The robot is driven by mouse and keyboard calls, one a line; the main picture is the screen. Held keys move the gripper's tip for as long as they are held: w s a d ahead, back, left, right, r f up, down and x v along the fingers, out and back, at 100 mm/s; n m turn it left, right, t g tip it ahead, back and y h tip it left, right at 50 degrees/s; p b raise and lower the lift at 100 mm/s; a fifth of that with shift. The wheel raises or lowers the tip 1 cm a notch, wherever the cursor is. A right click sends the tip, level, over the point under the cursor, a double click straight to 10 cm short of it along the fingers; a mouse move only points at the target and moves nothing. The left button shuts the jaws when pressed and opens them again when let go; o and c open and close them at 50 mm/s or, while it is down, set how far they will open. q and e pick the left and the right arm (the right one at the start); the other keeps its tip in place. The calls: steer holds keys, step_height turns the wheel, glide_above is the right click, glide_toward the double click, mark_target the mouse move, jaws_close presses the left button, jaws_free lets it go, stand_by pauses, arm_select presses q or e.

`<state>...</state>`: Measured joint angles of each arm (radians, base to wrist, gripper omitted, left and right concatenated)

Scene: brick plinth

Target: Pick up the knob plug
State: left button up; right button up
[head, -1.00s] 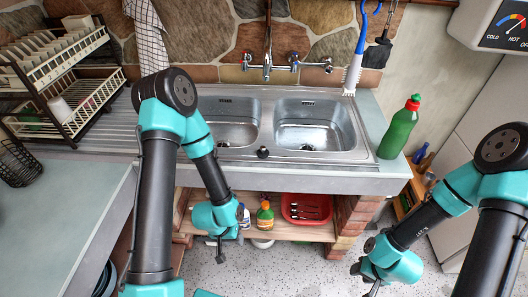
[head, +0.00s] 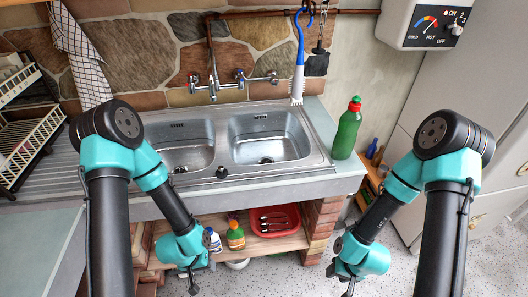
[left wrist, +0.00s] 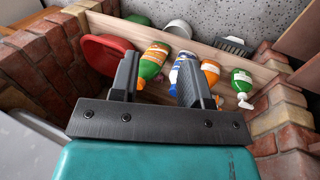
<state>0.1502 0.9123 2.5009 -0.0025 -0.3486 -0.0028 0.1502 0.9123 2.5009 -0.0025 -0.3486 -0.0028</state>
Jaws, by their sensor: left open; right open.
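A small black knob plug (head: 222,172) stands on the front rim of the steel double sink (head: 244,184), between the two basins. My left gripper (head: 192,284) is in front of the counter, below and slightly left of the plug, pointing down. In the left wrist view my left gripper (left wrist: 158,75) is open with nothing held between its fingers; the plug does not show there. My right gripper (head: 350,286) is in front of the counter, lower right of the sink, well away from the plug. Its jaws are small in the picture, and it is open.
A green bottle (head: 347,128) stands on the counter right of the sink. A dish rack (head: 24,145) is at the left. Under the counter, a shelf holds bottles (head: 235,236) and a red basin (head: 276,222). The counter edge lies above both grippers.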

arm_select(q)
steer(key=o, duration=0.7)
steer(key=shift+c, duration=0.2)
